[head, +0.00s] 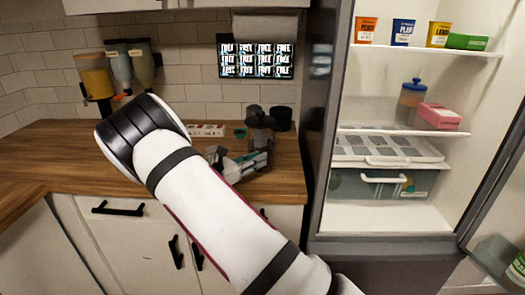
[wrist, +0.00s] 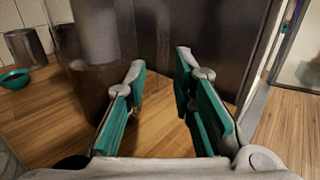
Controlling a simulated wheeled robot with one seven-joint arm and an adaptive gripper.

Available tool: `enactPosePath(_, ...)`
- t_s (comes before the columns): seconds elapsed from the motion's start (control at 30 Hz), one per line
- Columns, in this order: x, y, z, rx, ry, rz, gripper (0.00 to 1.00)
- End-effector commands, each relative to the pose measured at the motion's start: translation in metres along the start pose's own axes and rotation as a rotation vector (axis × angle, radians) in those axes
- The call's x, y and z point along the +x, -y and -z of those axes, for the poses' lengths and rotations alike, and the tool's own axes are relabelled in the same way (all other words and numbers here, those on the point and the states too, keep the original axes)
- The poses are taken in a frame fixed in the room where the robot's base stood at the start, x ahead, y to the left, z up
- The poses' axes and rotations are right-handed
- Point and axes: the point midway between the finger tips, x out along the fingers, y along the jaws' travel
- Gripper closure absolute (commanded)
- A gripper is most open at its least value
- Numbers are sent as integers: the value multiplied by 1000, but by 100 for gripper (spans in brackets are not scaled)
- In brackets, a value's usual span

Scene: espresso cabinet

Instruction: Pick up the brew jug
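The brew jug (head: 262,138) is a tall, dark see-through vessel standing upright on the wooden counter, close to the fridge's side. In the wrist view the jug (wrist: 92,45) fills the upper left, beyond and left of the fingers. My gripper (head: 248,160) is low at the front of the jug in the head view. In the wrist view my gripper (wrist: 160,65) has its two teal-padded fingers spread apart, with nothing seen held between them. The left finger overlaps the jug's edge in the picture; I cannot tell whether they touch.
A teal bowl (wrist: 14,79) and a grey-brown cup (wrist: 28,43) stand left of the jug. A dark canister (head: 283,118) stands behind it. The fridge (head: 329,150) is open and bounds the counter (head: 60,145) on the right. The counter's left part is clear.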

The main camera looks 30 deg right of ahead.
Motion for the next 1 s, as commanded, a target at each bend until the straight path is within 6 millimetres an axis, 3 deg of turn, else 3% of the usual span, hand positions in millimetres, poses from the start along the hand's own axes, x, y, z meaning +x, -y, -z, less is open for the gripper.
enactPosePath(0.37,27,2,0,0,-1,2,77)
enactPosePath(0.63,64,4,1,1,0,2,77)
enactPosePath(0.9,69,3,2,1,-1,0,77)
enactPosePath(1.0,68,3,2,1,-1,0,100)
